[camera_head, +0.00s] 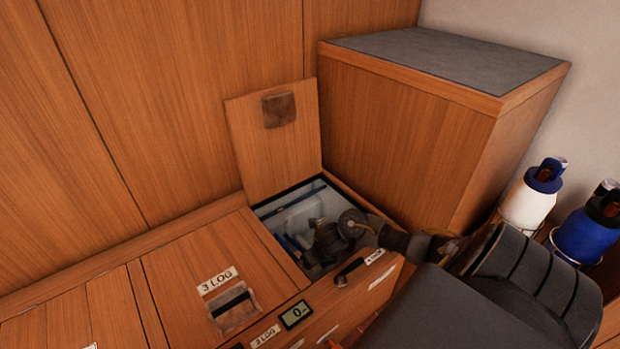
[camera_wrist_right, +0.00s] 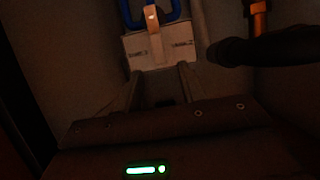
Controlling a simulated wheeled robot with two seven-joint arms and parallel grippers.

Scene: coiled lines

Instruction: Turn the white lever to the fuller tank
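My right gripper (camera_head: 322,238) reaches down into the open locker (camera_head: 290,205). In the right wrist view it (camera_wrist_right: 160,82) appears open, its two fingers apart with nothing clear between them. Ahead of the fingers is a pale box-like block (camera_wrist_right: 135,46) with dark markings too small to read. A pale lever-like piece (camera_wrist_right: 154,36) hangs over its middle, below a blue loop (camera_wrist_right: 131,12). The fingers look just short of the block; contact cannot be told. The tanks and their levels cannot be made out. My left gripper is out of view.
The raised lid (camera_head: 275,155) stands behind the locker. A closed lid marked LOG (camera_head: 190,270) lies left; a small display (camera_head: 297,314) reads 0 in front. A tall cabinet (camera_head: 400,140) borders the right. A dark hose (camera_wrist_right: 265,48) and orange fitting (camera_wrist_right: 258,16) crowd the inside.

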